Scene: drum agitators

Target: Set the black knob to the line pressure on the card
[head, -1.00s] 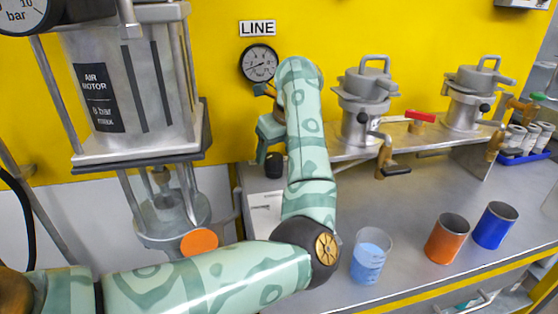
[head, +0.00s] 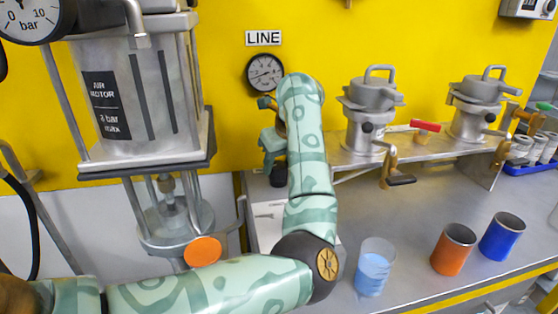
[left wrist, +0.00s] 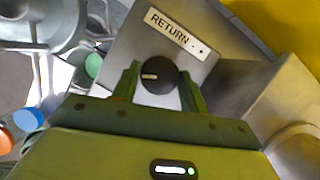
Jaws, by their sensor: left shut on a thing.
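The black knob (left wrist: 158,75) with a pale pointer mark sits on a grey panel under a "RETURN - +" label in the left wrist view. The mark points to the left of that picture. My left gripper (left wrist: 160,88) is shut on the knob, one green finger on each side. In the head view its pale green body (head: 272,143) shows beside my forearm, its fingertips not clear. My right gripper is out of view.
The air motor (head: 140,95) stands at the left with a large bar gauge (head: 28,15). Two lidded grey pots (head: 372,105) stand on a shelf. A clear cup with blue liquid (head: 374,270), an orange cup (head: 453,250) and a blue cup (head: 502,237) stand on the bench.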

